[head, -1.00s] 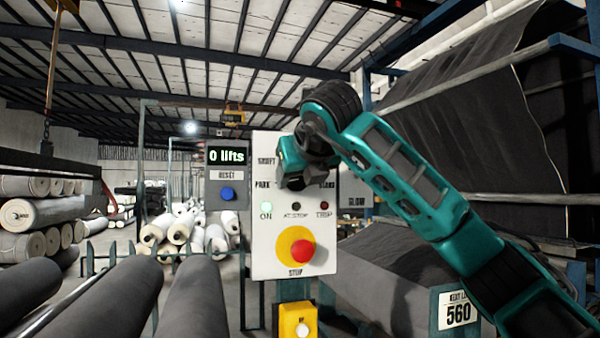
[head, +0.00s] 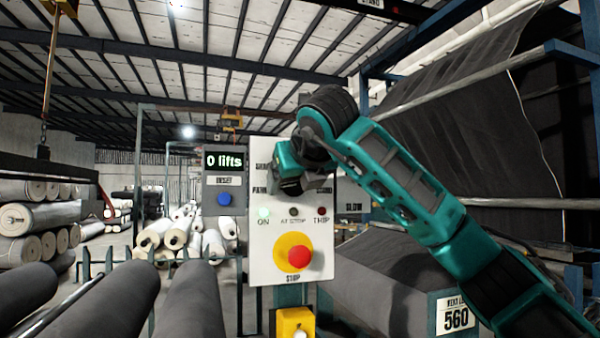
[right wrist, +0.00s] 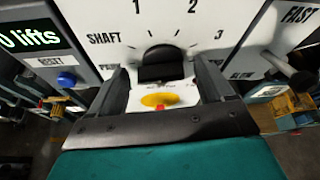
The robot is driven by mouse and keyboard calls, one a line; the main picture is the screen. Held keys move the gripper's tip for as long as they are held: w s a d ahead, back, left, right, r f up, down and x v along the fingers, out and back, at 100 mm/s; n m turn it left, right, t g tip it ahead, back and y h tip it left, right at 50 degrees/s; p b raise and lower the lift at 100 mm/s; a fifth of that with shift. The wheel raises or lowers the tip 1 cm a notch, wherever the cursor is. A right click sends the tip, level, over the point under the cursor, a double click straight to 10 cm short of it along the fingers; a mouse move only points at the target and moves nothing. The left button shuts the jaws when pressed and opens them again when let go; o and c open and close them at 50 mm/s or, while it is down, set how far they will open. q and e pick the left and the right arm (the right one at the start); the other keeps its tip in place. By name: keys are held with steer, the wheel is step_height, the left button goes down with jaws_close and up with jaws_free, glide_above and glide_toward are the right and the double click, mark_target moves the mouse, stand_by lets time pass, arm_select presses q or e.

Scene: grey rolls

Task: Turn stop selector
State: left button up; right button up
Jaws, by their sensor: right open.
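The stop selector (right wrist: 162,66) is a black knob on a white panel (head: 262,245), among the labels SHAFT, PARK, 1, 2 and 3. In the right wrist view it shows between the two dark fingers of my right gripper (right wrist: 163,82). The fingers are open, one at each side of it; I cannot tell whether they touch it. In the head view my right gripper (head: 290,184) is in front of the panel's upper part and hides the knob. My left gripper is not in view.
A counter box (head: 224,185) reads "0 lifts". A lever (right wrist: 300,78) sits right of the panel. Grey rolls (head: 110,305) lie at lower left.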

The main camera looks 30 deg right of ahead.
steer(key=b+v, duration=0.1)
steer(key=v, duration=1.1)
steer(key=shift+s+r+b, duration=0.2)
steer(key=shift+s+b, duration=0.15)
steer(key=shift+a, duration=0.15)
